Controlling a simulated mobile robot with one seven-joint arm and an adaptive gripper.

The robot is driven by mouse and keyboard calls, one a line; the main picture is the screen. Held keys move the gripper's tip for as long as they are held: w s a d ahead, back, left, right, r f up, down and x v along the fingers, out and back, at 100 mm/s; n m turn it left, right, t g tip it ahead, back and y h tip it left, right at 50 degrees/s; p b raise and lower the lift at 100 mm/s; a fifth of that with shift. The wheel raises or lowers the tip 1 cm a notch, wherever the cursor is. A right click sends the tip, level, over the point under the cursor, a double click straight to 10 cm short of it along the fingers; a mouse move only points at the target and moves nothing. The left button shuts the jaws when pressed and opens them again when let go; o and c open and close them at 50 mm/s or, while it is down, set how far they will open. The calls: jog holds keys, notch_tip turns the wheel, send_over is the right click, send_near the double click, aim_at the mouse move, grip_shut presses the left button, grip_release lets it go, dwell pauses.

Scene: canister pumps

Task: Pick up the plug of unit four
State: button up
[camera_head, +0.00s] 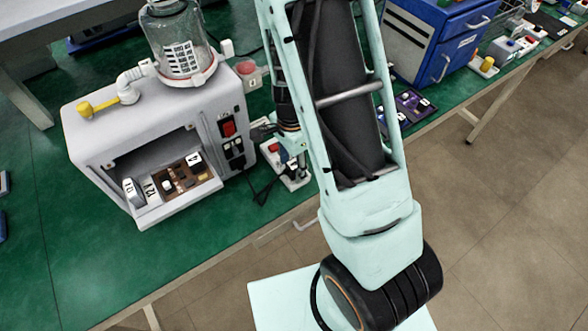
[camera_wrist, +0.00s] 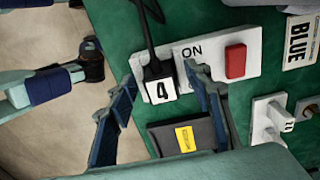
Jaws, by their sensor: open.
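The plug with a white tag reading 4 (camera_wrist: 160,88) is black and sits at the end of a white power strip (camera_wrist: 258,48), with its black cable running up in the wrist view. My gripper (camera_wrist: 160,73) is open, one blue finger on each side of the plug. The left finger is close to the plug and the right finger reaches over the strip by the ON mark. I cannot tell whether either finger touches. In the head view the strip (camera_head: 292,180) shows beside the pump unit (camera_head: 150,130), and my arm hides much of the gripper and plug.
A red switch (camera_wrist: 235,61) is on the strip right of the plug. A dark block with a yellow label (camera_wrist: 186,138) lies below it. A blue cabinet (camera_head: 440,45) is at upper right. Bare green bench lies at left.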

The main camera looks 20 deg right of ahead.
jog(key=shift+f, duration=0.35)
jog(key=shift+c, duration=0.4)
jog(key=c, duration=1.2)
jog(key=shift+o, duration=0.2)
jog(key=shift+r, duration=0.15)
